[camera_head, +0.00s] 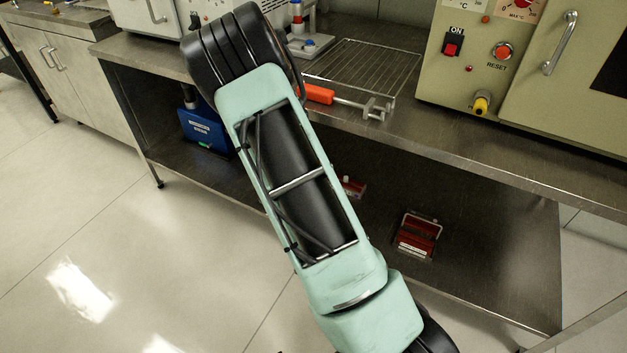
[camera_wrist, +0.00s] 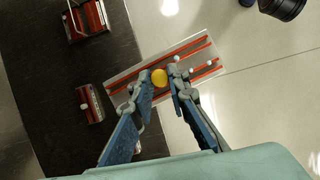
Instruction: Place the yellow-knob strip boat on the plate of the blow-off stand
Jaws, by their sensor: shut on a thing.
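The yellow-knob strip boat (camera_wrist: 183,61) is a silver tray with red strips, seen in the wrist view. My gripper (camera_wrist: 163,84) is shut on its yellow knob (camera_wrist: 159,76). The boat is held tilted across the picture, over the edge of a dark shelf and the pale floor. The head view does not show my gripper or the boat. A small stand with a pale base and a blue, white and red upright (camera_head: 309,43) is at the back of the bench; I cannot tell whether it is the blow-off stand.
A wire rack (camera_head: 365,62) with an orange-handled tool (camera_head: 318,94) lies on the steel bench (camera_head: 440,138). A beige oven (camera_head: 520,75) stands at the right. The lower shelf holds red-and-silver items (camera_head: 418,235) and a blue box (camera_head: 205,129). My arm crosses the middle.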

